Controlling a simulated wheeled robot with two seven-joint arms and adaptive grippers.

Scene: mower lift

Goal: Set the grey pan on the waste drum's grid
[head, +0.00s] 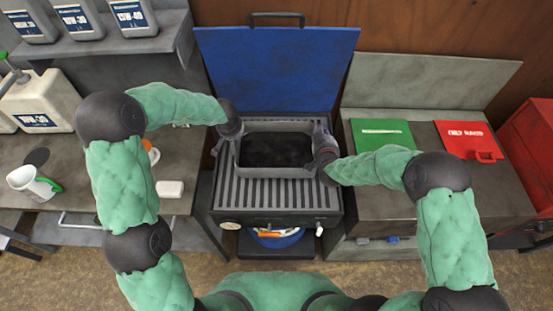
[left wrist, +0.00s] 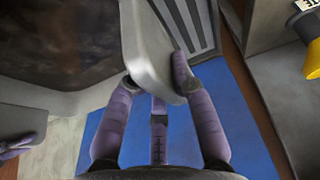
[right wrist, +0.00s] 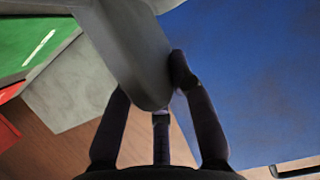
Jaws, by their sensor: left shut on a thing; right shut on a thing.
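The grey pan (head: 277,172), with dark liquid inside, is level over the back part of the waste drum's slatted grid (head: 265,190). I cannot tell whether it touches the grid or is just above it. My left gripper (head: 236,130) is shut on the pan's left end. In the left wrist view its fingers (left wrist: 155,90) close around the pan's grey handle (left wrist: 150,50). My right gripper (head: 322,150) is shut on the right end, and the right wrist view shows its fingers (right wrist: 160,95) around the other handle (right wrist: 125,45). The pan hides the grid beneath it.
The drum's blue lid (head: 280,70) stands open behind the pan. The front slats are bare. A bench with a white mug (head: 32,184) and jugs is at left. A grey cabinet with green (head: 382,134) and red (head: 467,140) panels is at right.

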